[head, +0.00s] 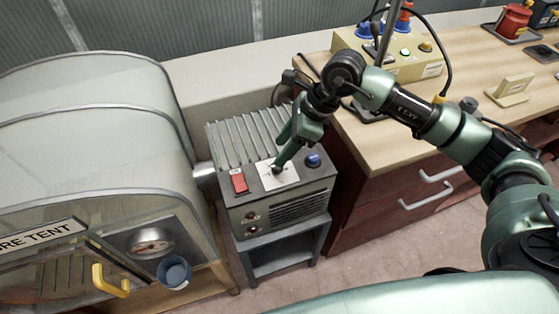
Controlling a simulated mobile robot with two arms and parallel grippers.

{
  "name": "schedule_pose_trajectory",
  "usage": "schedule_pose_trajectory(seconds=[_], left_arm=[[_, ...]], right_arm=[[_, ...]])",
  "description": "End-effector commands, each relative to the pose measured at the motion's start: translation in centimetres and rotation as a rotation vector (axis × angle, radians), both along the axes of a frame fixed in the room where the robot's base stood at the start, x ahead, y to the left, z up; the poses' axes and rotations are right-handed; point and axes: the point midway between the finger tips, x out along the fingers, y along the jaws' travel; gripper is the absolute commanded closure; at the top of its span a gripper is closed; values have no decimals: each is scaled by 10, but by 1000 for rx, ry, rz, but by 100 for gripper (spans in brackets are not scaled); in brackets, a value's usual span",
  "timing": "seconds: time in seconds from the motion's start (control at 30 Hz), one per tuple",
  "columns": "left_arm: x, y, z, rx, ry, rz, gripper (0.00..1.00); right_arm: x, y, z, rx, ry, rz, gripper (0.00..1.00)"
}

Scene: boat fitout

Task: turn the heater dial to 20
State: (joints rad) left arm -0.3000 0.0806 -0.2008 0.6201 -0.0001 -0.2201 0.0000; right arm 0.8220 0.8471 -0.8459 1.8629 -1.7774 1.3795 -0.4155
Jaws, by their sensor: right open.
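The heater (285,205) is a grey finned box on a low stand in the middle of the head view. Its top has a white dial plate (290,180), with a dark dial seemingly at its middle. My right gripper (277,169) points down at this plate, its fingertips at the dial. The gripper is open and covers most of the dial. Whether the fingers touch the dial, and where its pointer stands, cannot be told. My left gripper is not in view.
A red switch (239,182) and a blue knob (313,160) flank the plate. A wooden bench (400,145) with a yellow control box (420,68) stands right.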

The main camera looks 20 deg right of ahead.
Motion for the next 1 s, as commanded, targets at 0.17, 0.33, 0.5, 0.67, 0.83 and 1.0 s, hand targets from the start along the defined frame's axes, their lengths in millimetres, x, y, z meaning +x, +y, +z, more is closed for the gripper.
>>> schedule_pose_trajectory(seconds=[0.17,0.33,0.5,0.67,0.83,1.0], left_arm=[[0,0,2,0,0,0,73],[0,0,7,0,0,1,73],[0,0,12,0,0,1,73],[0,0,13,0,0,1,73],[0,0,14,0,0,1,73],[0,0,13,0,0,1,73]], right_arm=[[4,-22,-8,-93,1,-2,51],[7,-12,-31,-90,6,-2,51],[11,-2,-55,-88,4,-2,51],[13,4,-70,-88,2,-3,51],[13,5,-75,-87,1,-1,51],[13,5,-74,-87,1,-1,54]])
